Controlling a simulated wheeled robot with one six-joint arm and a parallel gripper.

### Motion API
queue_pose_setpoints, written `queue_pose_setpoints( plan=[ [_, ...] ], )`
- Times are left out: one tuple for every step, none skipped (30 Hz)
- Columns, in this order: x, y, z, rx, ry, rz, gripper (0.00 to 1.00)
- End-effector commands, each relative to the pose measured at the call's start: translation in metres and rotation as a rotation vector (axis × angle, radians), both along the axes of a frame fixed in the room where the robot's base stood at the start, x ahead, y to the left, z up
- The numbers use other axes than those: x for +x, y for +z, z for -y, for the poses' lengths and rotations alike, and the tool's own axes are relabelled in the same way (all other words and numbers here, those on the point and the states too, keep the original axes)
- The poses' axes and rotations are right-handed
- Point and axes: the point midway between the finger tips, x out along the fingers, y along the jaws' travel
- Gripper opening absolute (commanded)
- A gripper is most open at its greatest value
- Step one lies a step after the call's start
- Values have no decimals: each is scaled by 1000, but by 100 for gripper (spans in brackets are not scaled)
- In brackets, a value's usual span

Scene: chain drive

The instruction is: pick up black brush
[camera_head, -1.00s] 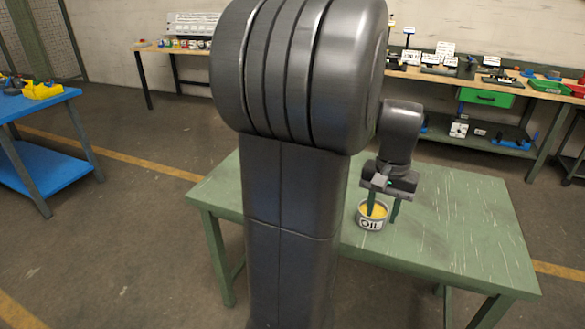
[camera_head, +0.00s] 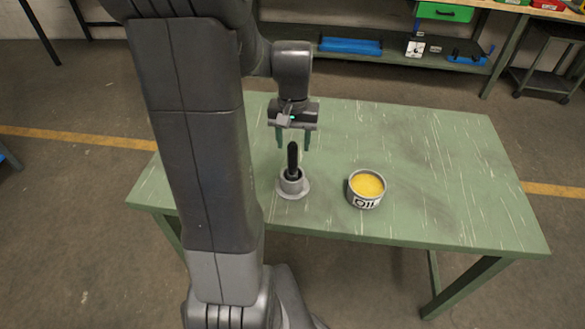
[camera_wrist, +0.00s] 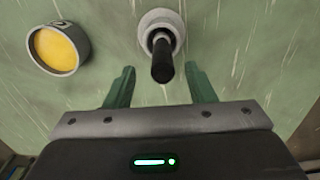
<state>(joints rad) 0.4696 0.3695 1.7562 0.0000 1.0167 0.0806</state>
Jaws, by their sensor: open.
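The black brush (camera_head: 292,158) stands upright in a grey round holder (camera_head: 291,187) on the green table. In the wrist view the brush (camera_wrist: 162,62) points up toward the camera from its holder (camera_wrist: 160,22). Its lower end is hidden in the holder. My gripper (camera_head: 293,145) is open and empty, its two green fingers pointing down behind and above the brush. In the wrist view the fingers of my gripper (camera_wrist: 161,85) lie to either side of the brush's line, apart from it.
A grey OIL tin (camera_head: 366,188) with yellow contents stands on the table right of the holder. It also shows at upper left in the wrist view (camera_wrist: 58,50). The right part of the green table (camera_head: 450,170) is clear. A shelf unit (camera_head: 400,55) stands behind.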

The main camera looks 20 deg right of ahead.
Motion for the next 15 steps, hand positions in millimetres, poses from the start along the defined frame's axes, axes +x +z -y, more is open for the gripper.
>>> queue_pose_setpoints(
  plan=[
    [0,-4,0,1,0,-2,50],
    [0,-6,0,0,0,0,50],
    [0,-8,0,0,0,0,50],
    [0,-9,0,0,0,0,50],
    [0,-11,0,1,0,-1,50],
    [1,-14,0,1,0,-2,50],
    [1,-18,0,1,0,-2,50],
    [2,-22,0,3,1,-4,50],
    [3,-27,0,2,1,-3,50],
    [3,-31,0,2,1,-3,50],
    [4,-36,0,2,1,-3,50],
    [4,-41,0,2,1,-3,50],
    [4,-45,0,2,1,-3,50],
    [4,-49,0,2,0,-3,50],
    [4,-53,0,2,0,-3,50]
  ],
)
